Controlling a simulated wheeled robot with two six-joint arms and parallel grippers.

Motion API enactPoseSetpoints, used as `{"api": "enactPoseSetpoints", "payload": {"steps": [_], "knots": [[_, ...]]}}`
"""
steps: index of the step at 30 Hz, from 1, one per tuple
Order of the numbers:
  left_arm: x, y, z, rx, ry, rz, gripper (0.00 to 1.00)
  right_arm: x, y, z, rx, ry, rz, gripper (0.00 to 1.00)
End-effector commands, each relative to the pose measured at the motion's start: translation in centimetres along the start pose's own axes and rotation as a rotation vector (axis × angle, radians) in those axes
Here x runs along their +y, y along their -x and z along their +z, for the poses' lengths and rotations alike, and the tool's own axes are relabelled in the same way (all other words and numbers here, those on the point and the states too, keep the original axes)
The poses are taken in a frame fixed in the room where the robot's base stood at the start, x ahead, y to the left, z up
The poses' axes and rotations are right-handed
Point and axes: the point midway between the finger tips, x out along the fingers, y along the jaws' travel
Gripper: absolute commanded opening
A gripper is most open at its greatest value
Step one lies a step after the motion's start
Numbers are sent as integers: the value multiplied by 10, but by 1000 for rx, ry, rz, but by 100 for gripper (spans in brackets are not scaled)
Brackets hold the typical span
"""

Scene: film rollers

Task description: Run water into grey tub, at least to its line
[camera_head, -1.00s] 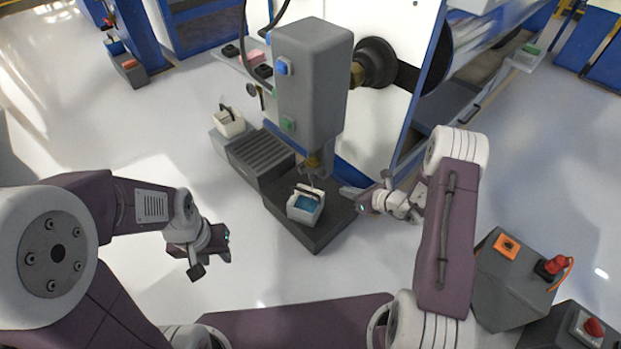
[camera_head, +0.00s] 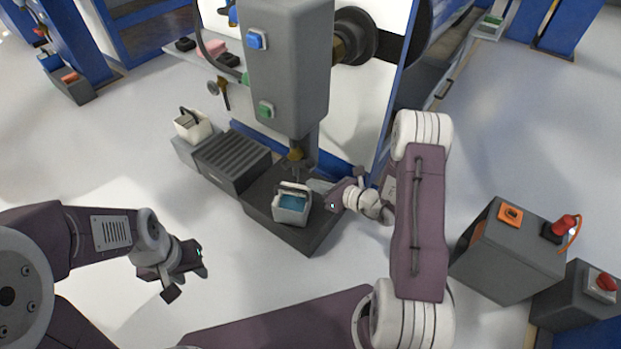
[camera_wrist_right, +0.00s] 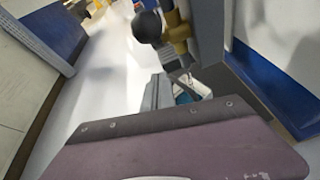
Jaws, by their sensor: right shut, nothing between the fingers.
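My left gripper (camera_head: 190,279) is open and empty over the floor.
A cream tub (camera_head: 193,126) stands on a block left of a ribbed grey box (camera_head: 232,160). A grey machine housing (camera_head: 288,70) with blue and green buttons hangs above the platform. Grey control boxes (camera_head: 506,255) stand at right.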

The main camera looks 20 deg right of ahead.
Motion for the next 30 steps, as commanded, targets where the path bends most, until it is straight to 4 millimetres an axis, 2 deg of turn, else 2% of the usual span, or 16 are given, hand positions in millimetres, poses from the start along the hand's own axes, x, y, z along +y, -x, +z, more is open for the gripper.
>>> {"api": "enactPoseSetpoints", "payload": {"steps": [3, 7, 20, 27, 30], "knots": [[0, -7, 1, 0, 0, 0, 36, 0, -6, 19, -3, 5, -1, 0], [0, -10, 1, 0, 0, 0, 36, 0, -9, 33, -1, 2, -1, 0], [0, -8, 1, 0, 0, 0, 36, 0, -10, 40, 3, -1, -1, 0], [1, 35, -4, 0, 0, 0, 36, 5, -7, 64, 106, 7, -18, 0], [1, 39, -4, 1, 0, 0, 36, 6, -11, 72, 111, 7, -21, 0]]}}
